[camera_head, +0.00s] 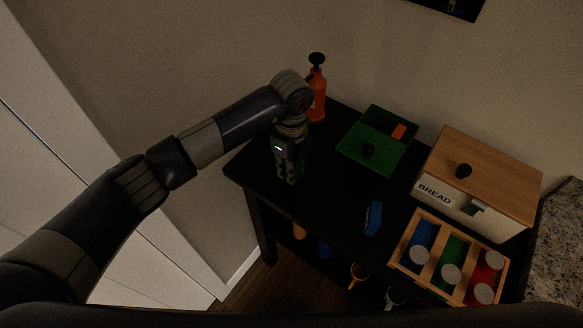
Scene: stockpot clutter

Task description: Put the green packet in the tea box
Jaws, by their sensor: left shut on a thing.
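My left gripper (290,178) is at the left end of the black table, pointing down. It is shut on a small dark greenish thing, which looks like the green packet; the fingers and the dim light hide most of it. A green box (365,163) with a black knob stands to the right of the gripper; its back part is open and an orange-red packet (398,131) lies in it. A wooden compartment box (421,279) with blue, green and red contents topped by pale discs stands at the front right. I cannot tell which is the tea box. My right gripper is not in view.
A blue packet (373,218) lies on the black table (331,199). A bread box (505,175) with a wooden lid stands at the right. A red-orange bottle (317,94) stands behind my left wrist. Cups (356,274) sit below the table top. The table's middle is clear.

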